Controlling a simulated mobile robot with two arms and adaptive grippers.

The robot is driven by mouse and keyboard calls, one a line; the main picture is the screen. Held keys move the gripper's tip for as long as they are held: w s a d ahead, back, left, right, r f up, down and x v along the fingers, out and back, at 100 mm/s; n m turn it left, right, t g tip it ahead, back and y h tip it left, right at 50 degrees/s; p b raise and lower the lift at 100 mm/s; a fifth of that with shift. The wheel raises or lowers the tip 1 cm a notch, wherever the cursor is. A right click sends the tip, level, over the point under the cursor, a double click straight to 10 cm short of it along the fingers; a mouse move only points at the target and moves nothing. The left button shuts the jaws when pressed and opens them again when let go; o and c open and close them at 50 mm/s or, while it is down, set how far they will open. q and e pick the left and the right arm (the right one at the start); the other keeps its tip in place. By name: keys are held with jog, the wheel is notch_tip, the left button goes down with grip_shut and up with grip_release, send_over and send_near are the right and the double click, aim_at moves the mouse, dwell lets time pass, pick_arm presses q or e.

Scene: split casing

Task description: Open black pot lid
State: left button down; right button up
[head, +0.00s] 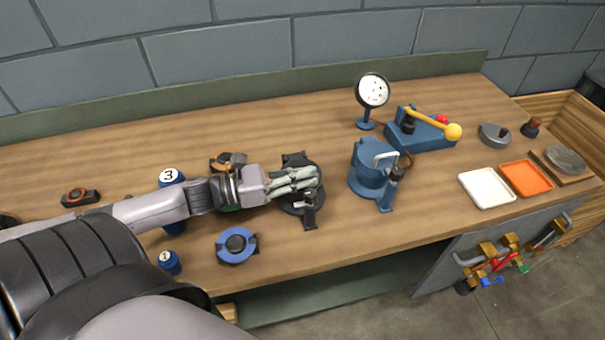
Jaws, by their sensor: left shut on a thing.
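The black pot (297,208) stands on the wooden workbench near the middle of the view, with dark latch-like parts at its back and front edges. My left gripper (310,180) reaches in from the left over its top. Its pale fingers are shut on a part of the black pot, apparently at the lid. The fingers hide most of the lid, so I cannot tell whether it is raised or seated. My right gripper is out of view.
A blue pot (368,170) with a grey handle stands right of the black pot. A blue ring-shaped part (237,246) lies at the front left. A dial gauge (372,92) and a blue lever press (420,132) stand behind. White (487,188) and orange (526,178) trays lie right.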

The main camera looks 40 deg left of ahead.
aim_at(295, 163)
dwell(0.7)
pick_arm(q)
jog(key=shift+w+a+r+n+p, duration=0.15)
jog(key=shift+a+r+n+p, duration=0.05)
jog(key=shift+r+n+p, duration=0.35)
jog(key=shift+w+a+r+n+p, duration=0.15)
jog(key=shift+r+n+p, duration=0.35)
jog(key=shift+p, duration=0.1)
jog(key=shift+w+a+r+n+p, duration=0.35)
jog(key=shift+r+n+p, duration=0.3)
jog(key=shift+n, duration=0.1)
jog(key=shift+w+a+r+n+p, duration=0.35)
jog(key=shift+a+r+n+p, duration=0.2)
jog(key=shift+n, duration=0.35)
jog(key=shift+w+a+r+n+p, duration=0.35)
jog(key=shift+w+a+n, duration=0.1)
jog(key=shift+n, duration=0.35)
jog(key=shift+w+a+r+n, duration=0.3)
jog(key=shift+w+a+n, duration=0.3)
jog(key=shift+n, duration=0.4)
jog(key=shift+w+a+r, duration=0.25)
jog(key=shift+w+a, duration=0.05)
jog(key=shift+a, duration=0.15)
